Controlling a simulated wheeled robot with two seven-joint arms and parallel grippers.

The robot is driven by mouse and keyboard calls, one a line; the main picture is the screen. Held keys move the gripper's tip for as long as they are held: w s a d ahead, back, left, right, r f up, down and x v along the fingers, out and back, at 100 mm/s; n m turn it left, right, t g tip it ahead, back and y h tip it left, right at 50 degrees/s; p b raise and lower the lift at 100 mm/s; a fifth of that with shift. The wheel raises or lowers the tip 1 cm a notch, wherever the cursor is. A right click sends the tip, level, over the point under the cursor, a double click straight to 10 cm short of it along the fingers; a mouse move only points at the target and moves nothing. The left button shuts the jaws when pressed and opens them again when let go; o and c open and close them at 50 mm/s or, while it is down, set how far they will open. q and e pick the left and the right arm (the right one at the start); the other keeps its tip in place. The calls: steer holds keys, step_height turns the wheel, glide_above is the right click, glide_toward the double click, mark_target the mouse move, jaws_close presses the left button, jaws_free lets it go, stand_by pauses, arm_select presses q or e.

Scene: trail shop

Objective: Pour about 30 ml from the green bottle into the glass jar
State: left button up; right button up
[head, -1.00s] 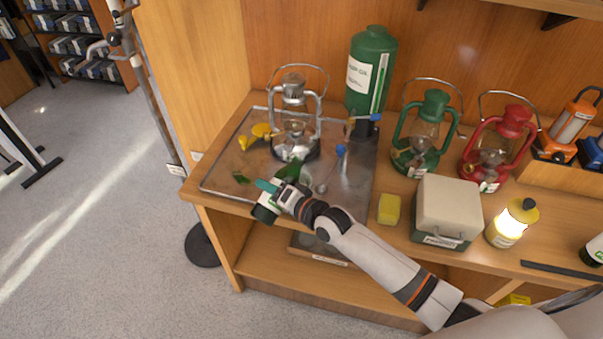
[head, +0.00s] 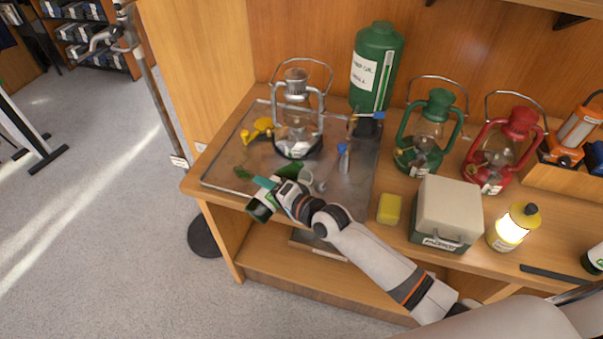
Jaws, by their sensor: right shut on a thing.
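My right gripper (head: 272,190) is over the front edge of the metal tray (head: 218,172), shut on the green bottle (head: 260,208). The bottle is tilted, its white-labelled part low and in front of the tray edge. More green (head: 291,172) shows just beyond the fingers; I cannot tell for sure that it is the same bottle. A small clear round shape (head: 307,177) lies behind the gripper, partly hidden; I cannot tell whether it is the glass jar. No liquid stream can be made out. My left gripper is not in view.
A silver lantern (head: 297,118), yellow piece (head: 257,130) and blue-topped tool (head: 343,158) are on the tray. A tall green canister (head: 375,68) stands behind. To the right are green (head: 428,132) and red (head: 503,150) lanterns, a yellow sponge (head: 389,209) and a box (head: 447,210).

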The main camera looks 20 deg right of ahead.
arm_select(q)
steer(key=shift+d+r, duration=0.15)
arm_select(e)
steer(key=shift+r, duration=0.1)
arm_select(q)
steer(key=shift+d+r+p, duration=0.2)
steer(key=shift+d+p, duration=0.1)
arm_select(e)
steer(key=shift+r+m, duration=0.15)
steer(key=shift+m, duration=0.15)
steer(key=shift+a, duration=0.35)
steer(key=shift+s+a, duration=0.1)
steer(key=shift+a, duration=0.05)
steer(key=shift+f, duration=0.2)
steer(key=shift+s+a, duration=0.1)
steer(key=shift+a, duration=0.05)
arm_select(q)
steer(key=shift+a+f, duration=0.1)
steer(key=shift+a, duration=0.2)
arm_select(e)
steer(key=shift+a+r, duration=0.1)
steer(key=shift+r, duration=0.05)
